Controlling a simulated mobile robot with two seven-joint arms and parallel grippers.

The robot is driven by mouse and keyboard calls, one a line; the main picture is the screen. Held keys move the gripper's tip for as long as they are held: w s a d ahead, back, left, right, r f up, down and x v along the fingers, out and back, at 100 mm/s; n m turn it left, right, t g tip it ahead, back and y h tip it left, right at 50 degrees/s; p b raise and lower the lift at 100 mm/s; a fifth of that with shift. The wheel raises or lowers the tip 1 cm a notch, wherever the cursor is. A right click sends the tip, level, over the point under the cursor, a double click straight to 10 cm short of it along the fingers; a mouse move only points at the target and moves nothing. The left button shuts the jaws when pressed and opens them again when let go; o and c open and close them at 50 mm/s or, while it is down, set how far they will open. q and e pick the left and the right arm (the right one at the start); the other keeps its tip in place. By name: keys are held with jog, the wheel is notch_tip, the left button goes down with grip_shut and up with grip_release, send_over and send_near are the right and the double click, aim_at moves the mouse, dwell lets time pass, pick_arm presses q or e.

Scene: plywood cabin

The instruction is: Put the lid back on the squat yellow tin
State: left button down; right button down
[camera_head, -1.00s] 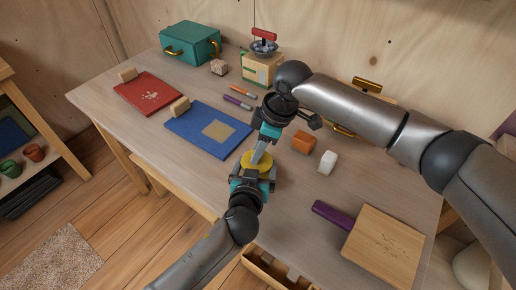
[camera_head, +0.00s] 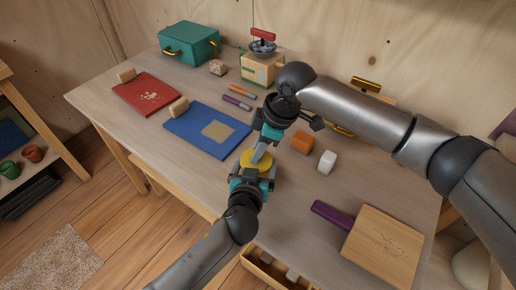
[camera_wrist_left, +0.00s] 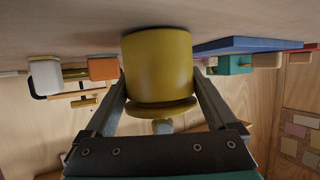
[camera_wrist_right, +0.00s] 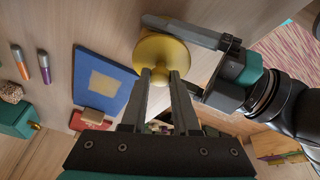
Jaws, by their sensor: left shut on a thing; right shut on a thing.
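The squat yellow tin (camera_wrist_left: 158,62) stands on the table in the left wrist view, with my left gripper's fingers (camera_wrist_left: 160,95) on either side of it. My left gripper (camera_head: 257,172) is shut on the tin. The yellow lid (camera_wrist_right: 163,52) shows in the right wrist view with my right gripper (camera_wrist_right: 160,78) shut on its knob. In the left wrist view the lid's rim (camera_wrist_left: 162,108) lies at the tin's mouth; I cannot tell whether it is fully seated. In the head view my right gripper (camera_head: 261,150) comes down over the lid and hides part of it.
An orange block (camera_head: 302,142) and a white block (camera_head: 326,161) stand right of the tin. A blue book (camera_head: 195,128) lies to the left, a red one (camera_head: 147,96) beyond it. A wooden board with purple handle (camera_head: 382,246) lies at front right. Markers (camera_head: 240,96) lie behind.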

dwell(0.5)
jog(key=shift+w+f, duration=0.15)
jog(key=shift+f, duration=0.05)
pick_arm(q)
jog(key=shift+d+r, duration=0.15)
jog(key=shift+r, duration=0.05)
pick_arm(e)
jog(key=shift+d+f, duration=0.15)
jog(key=shift+f, duration=0.45)
jog(key=c, duration=1)
grip_release()
jog(key=shift+r, duration=0.1)
pick_arm(q)
jog(key=shift+f, duration=0.2)
pick_arm(e)
jog(key=shift+w+r, duration=0.15)
jog(key=shift+r, duration=0.05)
jog(key=shift+v, duration=1.95)
jog(key=shift+c, duration=1.4)
